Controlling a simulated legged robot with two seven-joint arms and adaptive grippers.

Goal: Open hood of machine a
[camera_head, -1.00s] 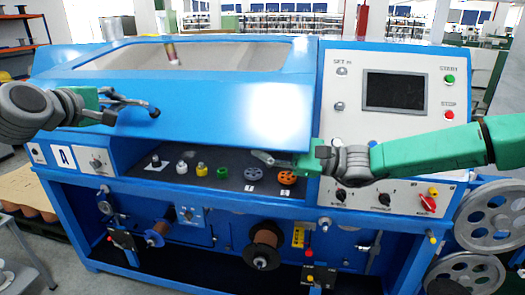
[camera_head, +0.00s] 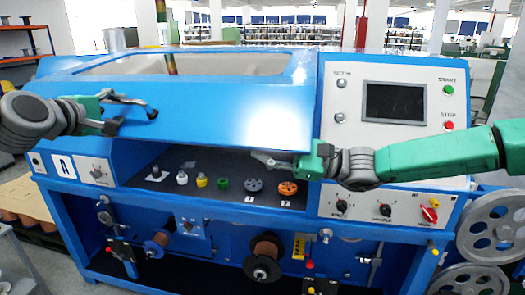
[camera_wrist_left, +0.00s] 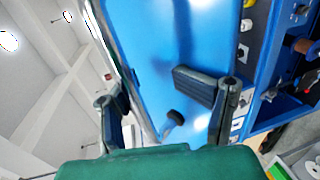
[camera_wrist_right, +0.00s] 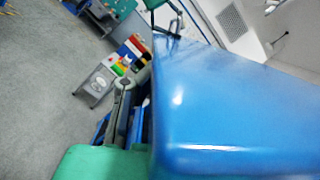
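The hood of machine A (camera_head: 225,115) is a blue cover with a window, tilted up at the front, with a gap under its lower edge. A blue handle with a black end (camera_head: 152,113) sticks out at its left; it also shows in the left wrist view (camera_wrist_left: 172,122). My left gripper (camera_head: 122,108) is at this handle, its fingers apart in the left wrist view (camera_wrist_left: 160,92); contact is unclear. My right gripper (camera_head: 268,158) is at the hood's lower right edge, fingertips in the gap. The hood hides part of it in the right wrist view (camera_wrist_right: 130,105).
Under the hood, a dark shelf holds several small parts, including a grey pulley (camera_head: 254,185) and an orange pulley (camera_head: 288,188). A control panel (camera_head: 394,102) stands right of the hood. Large grey wheels (camera_head: 497,230) are at the lower right.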

